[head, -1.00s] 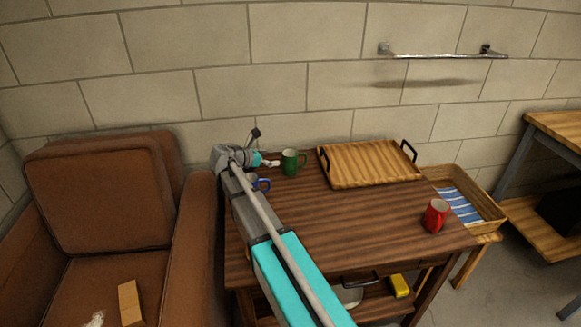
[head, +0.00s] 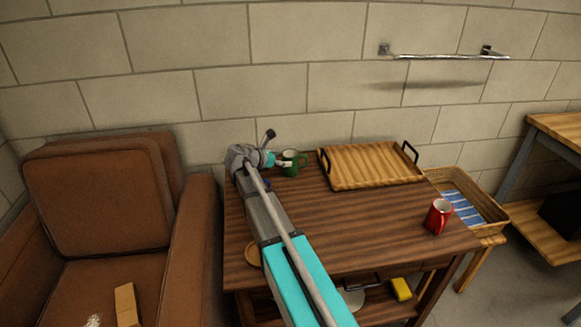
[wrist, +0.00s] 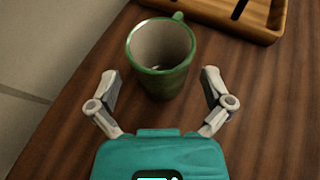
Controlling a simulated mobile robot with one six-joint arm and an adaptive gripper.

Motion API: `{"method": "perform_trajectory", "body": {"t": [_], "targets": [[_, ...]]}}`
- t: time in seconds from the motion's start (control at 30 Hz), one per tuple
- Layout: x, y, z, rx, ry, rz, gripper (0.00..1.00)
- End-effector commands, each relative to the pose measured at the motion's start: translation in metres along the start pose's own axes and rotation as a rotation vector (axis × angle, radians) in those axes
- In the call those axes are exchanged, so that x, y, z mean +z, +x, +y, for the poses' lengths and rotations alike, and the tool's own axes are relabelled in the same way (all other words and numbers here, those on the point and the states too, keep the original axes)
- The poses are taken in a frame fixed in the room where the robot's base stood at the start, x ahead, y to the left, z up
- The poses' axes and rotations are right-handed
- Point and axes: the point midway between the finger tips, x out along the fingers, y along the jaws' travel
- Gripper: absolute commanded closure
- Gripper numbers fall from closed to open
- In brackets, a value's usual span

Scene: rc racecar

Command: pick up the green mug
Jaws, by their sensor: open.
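The green mug (head: 294,163) stands upright on the dark wooden table (head: 330,220), near its back edge and left of the wooden tray. In the wrist view the green mug (wrist: 160,70) is just ahead of the fingers, centred between them, with its handle at the far side. My gripper (head: 281,162) reaches the mug's left side in the head view. In the wrist view my gripper (wrist: 160,84) has its fingers spread wide with nothing held. The fingertips show no clear contact with the mug.
A wooden tray (head: 366,181) with black handles lies right of the mug. A red mug (head: 439,216) stands near the table's right edge. A wicker basket (head: 489,217) with a striped cloth is beyond. A brown armchair (head: 95,215) stands left; the wall is behind.

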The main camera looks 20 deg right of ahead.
Motion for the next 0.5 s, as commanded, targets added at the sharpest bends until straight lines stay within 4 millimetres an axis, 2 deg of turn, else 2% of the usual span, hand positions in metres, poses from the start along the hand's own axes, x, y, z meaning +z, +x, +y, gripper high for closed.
{"method": "perform_trajectory", "body": {"t": [0.2,0.5], "targets": [[-0.002,0.028,0.000,-0.002,0.000,0.000,0.00],[0.000,0.039,0.000,-0.001,-0.001,0.000,0.00]]}}
